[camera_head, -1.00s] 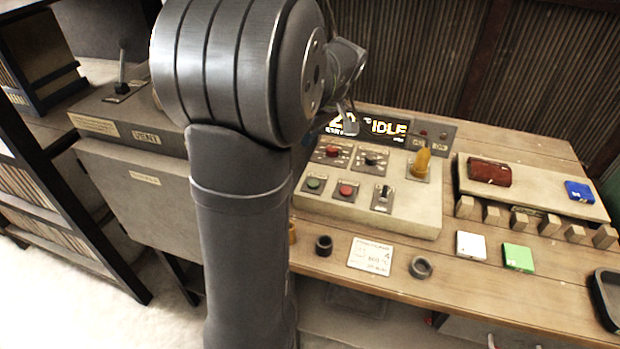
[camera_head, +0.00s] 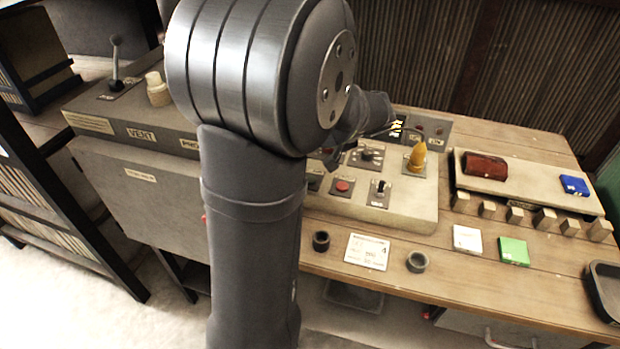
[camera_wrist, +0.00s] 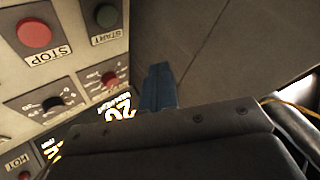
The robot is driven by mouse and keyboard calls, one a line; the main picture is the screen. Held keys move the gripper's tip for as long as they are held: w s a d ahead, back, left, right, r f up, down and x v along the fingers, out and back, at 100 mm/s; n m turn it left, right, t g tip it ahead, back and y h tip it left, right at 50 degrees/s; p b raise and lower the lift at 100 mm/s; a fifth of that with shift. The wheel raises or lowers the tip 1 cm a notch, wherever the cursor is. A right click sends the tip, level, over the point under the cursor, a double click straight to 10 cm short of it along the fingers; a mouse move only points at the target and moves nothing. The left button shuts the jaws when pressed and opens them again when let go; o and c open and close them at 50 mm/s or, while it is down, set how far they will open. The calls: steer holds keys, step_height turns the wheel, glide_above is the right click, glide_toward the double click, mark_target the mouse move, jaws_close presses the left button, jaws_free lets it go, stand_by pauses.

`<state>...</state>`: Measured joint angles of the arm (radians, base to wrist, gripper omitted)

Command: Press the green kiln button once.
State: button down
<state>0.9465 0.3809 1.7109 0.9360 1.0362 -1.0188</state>
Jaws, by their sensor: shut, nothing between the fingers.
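The green button (camera_wrist: 108,17), labelled START, shows at the top of the wrist view on the pale control panel. The red STOP button (camera_wrist: 35,33) is to its left. My gripper (camera_wrist: 158,68) is shut and empty, its fingertips below and to the right of the green button in the picture and apart from it. In the head view the green button (camera_head: 314,182) is at the edge of my arm, partly covered; the red button (camera_head: 342,186) is clear.
A yellow-orange handle (camera_head: 417,156) and a toggle switch (camera_head: 381,188) stand on the panel.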

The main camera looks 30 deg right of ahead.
steer(key=shift+f, duration=4.4)
steer(key=shift+f, duration=0.4)
steer(key=shift+f, duration=0.5)
steer(key=shift+r, duration=0.95)
steer(key=shift+r, duration=2.5)
steer(key=shift+f, duration=0.1)
